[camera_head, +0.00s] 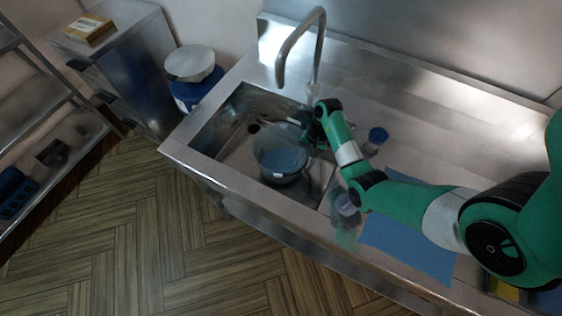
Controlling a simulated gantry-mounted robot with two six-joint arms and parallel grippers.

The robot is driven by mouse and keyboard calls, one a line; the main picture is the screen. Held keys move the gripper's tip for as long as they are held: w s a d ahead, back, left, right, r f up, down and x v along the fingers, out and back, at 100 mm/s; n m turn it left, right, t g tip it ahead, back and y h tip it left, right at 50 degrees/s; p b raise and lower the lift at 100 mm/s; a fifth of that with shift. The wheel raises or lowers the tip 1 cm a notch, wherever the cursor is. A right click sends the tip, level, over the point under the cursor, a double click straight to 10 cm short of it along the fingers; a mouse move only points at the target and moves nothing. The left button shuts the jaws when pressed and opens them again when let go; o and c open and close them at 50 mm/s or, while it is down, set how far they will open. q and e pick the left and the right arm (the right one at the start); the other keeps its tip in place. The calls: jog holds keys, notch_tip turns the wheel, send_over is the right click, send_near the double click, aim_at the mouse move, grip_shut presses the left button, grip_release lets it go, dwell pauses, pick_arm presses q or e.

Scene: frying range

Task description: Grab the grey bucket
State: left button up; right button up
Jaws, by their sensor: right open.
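A grey bucket (283,162) stands in the metal sink basin, toward its right side. Its wall looks translucent and its inside looks bluish. My right arm, green and black, reaches in from the right over the counter. My right gripper (309,132) is open at the upper right of the bucket, close to its rim. Its fingertips are dark and small, and I cannot tell whether they touch the rim. My left gripper does not show.
The sink (226,122) has a curved tap (318,50) behind it. A blue cloth (408,246) lies on the counter under my arm. A small blue-topped container (376,138) stands beside the arm. A blue bin with a white lid (193,92) stands left of the sink.

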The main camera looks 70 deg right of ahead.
jog(key=shift+a+f, duration=0.1)
jog(key=shift+f, duration=0.2)
grip_shut()
jog(key=shift+r, duration=0.1)
dwell(1.1)
